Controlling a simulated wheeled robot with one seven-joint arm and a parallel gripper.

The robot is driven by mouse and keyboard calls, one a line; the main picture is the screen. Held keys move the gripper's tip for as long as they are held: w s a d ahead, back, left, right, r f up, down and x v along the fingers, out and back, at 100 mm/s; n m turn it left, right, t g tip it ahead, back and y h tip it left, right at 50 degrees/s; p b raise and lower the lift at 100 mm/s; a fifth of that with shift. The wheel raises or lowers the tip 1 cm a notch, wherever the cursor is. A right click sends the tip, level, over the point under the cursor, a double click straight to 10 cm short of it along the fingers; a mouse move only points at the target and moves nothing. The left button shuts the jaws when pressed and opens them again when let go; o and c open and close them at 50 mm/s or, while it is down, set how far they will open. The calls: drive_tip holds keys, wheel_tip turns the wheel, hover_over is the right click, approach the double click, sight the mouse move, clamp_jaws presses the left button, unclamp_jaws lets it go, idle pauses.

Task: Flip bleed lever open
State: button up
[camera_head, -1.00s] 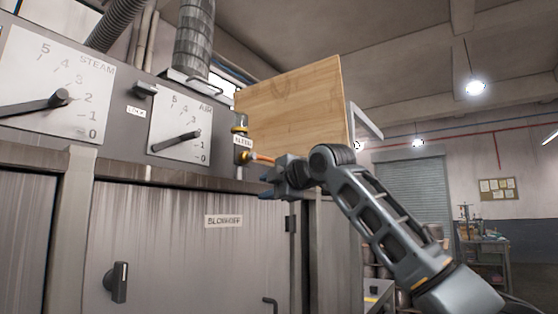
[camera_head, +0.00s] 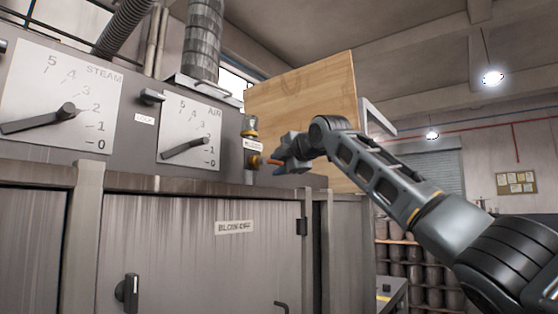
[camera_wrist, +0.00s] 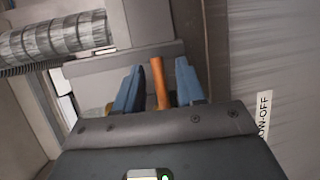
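The bleed lever is an orange handle on a brass-yellow valve (camera_head: 254,160) at the right end of the grey panel, just below a small white label (camera_head: 252,145). In the wrist view the orange handle (camera_wrist: 160,84) stands between the two blue fingers. My gripper (camera_head: 277,168) is at the handle from the right in the head view, and its fingers hide part of the handle. In the wrist view my gripper (camera_wrist: 159,84) is open, with a gap visible on both sides of the handle.
A wooden board (camera_head: 305,105) stands upright behind my wrist. The STEAM dial (camera_head: 62,98) and AIR dial (camera_head: 190,132) are to the left. The BLOW-OFF cabinet door (camera_head: 200,255) lies below, under a protruding ledge. Shelves with jars (camera_head: 412,270) stand at the lower right.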

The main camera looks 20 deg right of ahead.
drive_tip(key=shift+w+a, duration=0.1)
drive_tip(key=shift+w, duration=0.15)
clamp_jaws()
drive_tip(key=shift+f, duration=0.1)
idle(0.4)
